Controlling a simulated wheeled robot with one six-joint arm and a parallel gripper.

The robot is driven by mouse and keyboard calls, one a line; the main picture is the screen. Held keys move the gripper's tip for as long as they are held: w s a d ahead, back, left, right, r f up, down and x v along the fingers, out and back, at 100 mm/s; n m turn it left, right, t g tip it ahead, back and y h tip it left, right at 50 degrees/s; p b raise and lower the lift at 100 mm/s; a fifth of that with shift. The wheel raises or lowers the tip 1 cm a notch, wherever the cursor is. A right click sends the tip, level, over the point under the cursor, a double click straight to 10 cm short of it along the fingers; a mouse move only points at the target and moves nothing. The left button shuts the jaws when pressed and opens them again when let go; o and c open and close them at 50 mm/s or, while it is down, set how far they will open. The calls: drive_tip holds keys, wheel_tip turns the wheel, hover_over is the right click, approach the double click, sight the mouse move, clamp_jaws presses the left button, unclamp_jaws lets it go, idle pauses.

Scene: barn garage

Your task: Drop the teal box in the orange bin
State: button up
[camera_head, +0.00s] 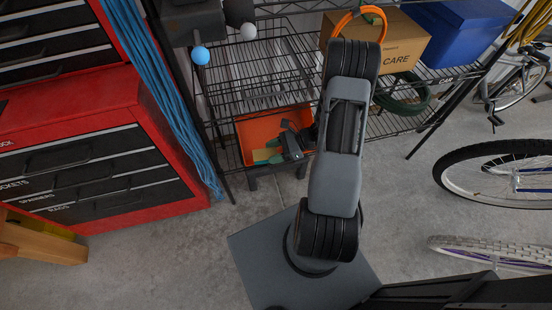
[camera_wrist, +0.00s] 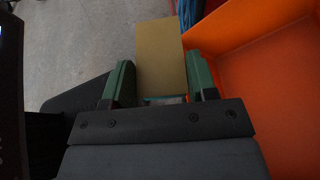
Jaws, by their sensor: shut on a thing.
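The teal box (camera_wrist: 163,62) sits between my gripper's (camera_wrist: 161,68) two green fingers, which are shut on it. The face toward the wrist camera looks tan, with a thin teal strip at its near end. The orange bin (camera_wrist: 270,62) stands close on the right in the wrist view, and the box appears left of its wall. In the head view the orange bin (camera_head: 257,129) is at the foot of the wire shelf, and my gripper (camera_head: 279,152) is at its front, partly covering it. The box (camera_head: 264,155) shows there only as a small patch. Its height against the rim is unclear.
The wire shelf (camera_head: 262,75) stands above and behind the bin. A red tool cabinet (camera_head: 150,110) is at left, with blue cords (camera_head: 160,90) beside it. A cardboard box (camera_head: 392,48) and a blue bin (camera_head: 462,30) are upper right. Bicycle wheels (camera_head: 500,170) are at right.

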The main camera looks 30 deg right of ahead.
drive_tip(key=w+d+f+b, duration=0.1)
drive_tip(key=w+f+b, duration=0.1)
drive_tip(key=w, duration=0.4)
idle(0.3)
drive_tip(key=shift+d, duration=0.15)
drive_tip(key=o, duration=1)
drive_tip(key=shift+d+r, duration=0.1)
drive_tip(key=p+v, duration=0.1)
drive_tip(key=v, duration=1.2)
drive_tip(key=shift+d, duration=0.25)
drive_tip(key=shift+s+r, duration=0.1)
